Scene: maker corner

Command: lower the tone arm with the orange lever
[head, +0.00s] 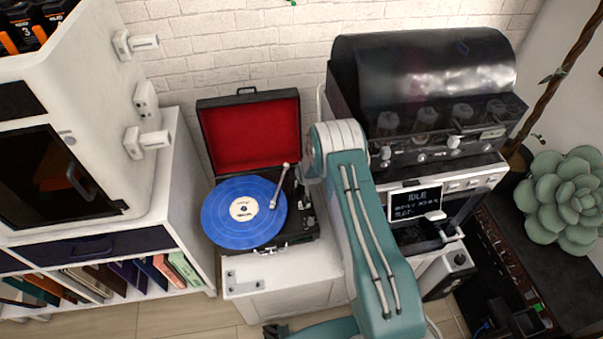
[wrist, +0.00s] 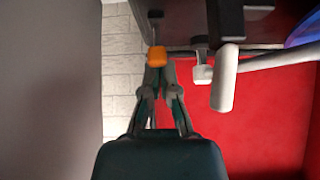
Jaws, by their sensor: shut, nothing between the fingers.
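The record player (head: 208,125) has its red-lined lid open and a blue record (head: 225,220) on it. The tone arm (head: 279,188) reaches over the right part of the record; whether its tip touches the record I cannot tell. In the wrist view the pale tone arm (wrist: 275,60) and its rounded rear end show at the upper right. The orange lever (wrist: 157,56) stands just beyond my gripper (wrist: 160,68). My gripper is shut and empty, its fingertips close to the lever's orange end; contact is unclear. In the head view, my arm hides the gripper and the lever.
A black-hooded machine (head: 425,75) with a small screen (head: 414,203) stands close on the right. A white cabinet (head: 75,110) and a low bookshelf (head: 200,240) stand on the left. A brick wall (head: 215,50) is behind. A green succulent (head: 562,198) is at the far right.

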